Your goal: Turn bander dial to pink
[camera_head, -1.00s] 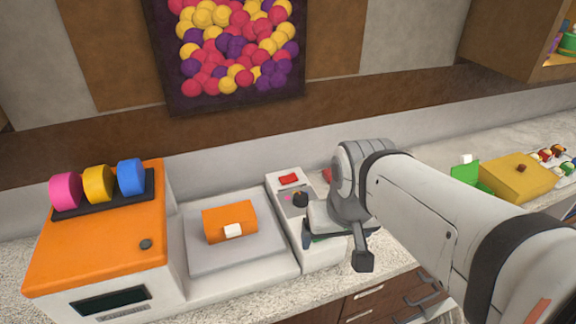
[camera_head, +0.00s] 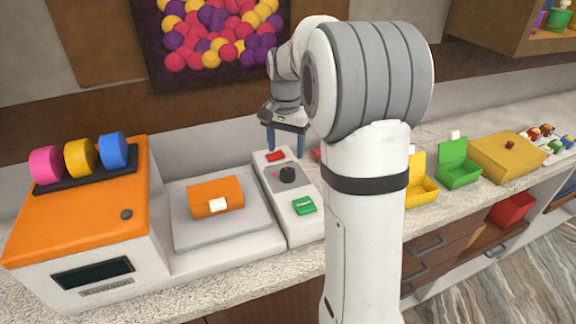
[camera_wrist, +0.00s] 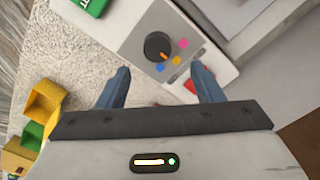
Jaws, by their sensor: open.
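The bander dial (camera_head: 287,174) is a black round knob on a grey panel of the white control box. In the wrist view the dial (camera_wrist: 158,46) has an orange pointer mark on its lower side, toward the orange dot (camera_wrist: 176,61). A pink dot (camera_wrist: 183,43) and a blue dot (camera_wrist: 160,67) sit around it. My gripper (camera_head: 286,152) is open, its blue fingers pointing down behind the dial near the red button (camera_head: 275,156). In the wrist view the fingers of my gripper (camera_wrist: 160,84) are apart, with nothing between them; the dial lies just beyond the tips.
A green button (camera_head: 303,206) is at the box's front. The orange machine (camera_head: 85,215) with pink, yellow and blue rolls stands left. An orange box (camera_head: 215,196) lies on the grey plate (camera_head: 222,230). Yellow and green open boxes (camera_head: 459,164) stand right.

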